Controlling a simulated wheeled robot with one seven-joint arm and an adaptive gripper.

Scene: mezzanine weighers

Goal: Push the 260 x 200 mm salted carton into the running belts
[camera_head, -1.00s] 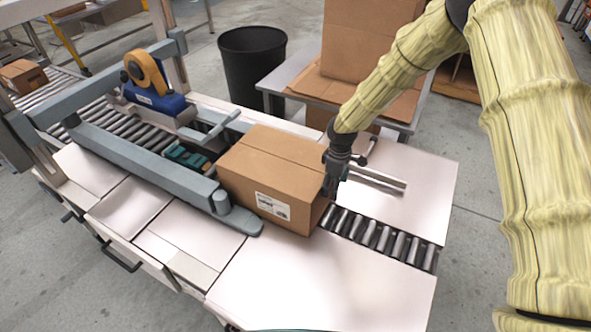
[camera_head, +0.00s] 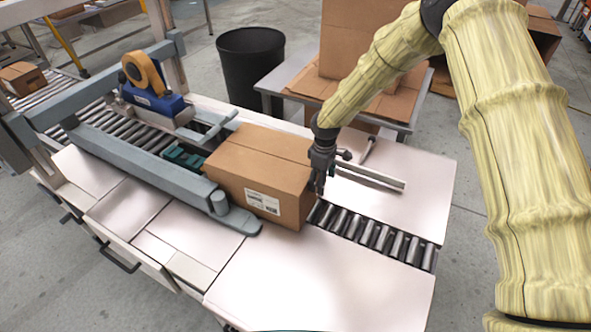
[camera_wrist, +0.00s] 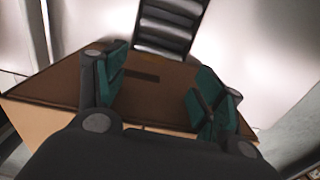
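The brown carton (camera_head: 255,170), with a white label on its near side, sits on the rollers at the mouth of the carton sealer (camera_head: 140,155). Its left end is beside the green belt part (camera_head: 185,157) and the grey-blue rail; whether it touches the belts I cannot tell. My gripper (camera_head: 318,186) is at the carton's right end, at or very near that face. In the wrist view the gripper (camera_wrist: 161,92) has its two green-padded fingers apart, with the brown carton (camera_wrist: 55,95) beyond them and nothing held between. The exact contact is hidden.
The rollers (camera_head: 375,235) run clear to the right, between bare white table plates. A metal guide rail (camera_head: 370,178) lies behind them. A tape dispenser (camera_head: 145,75) tops the sealer. A black bin (camera_head: 252,65) and a table with larger cartons (camera_head: 360,40) stand behind.

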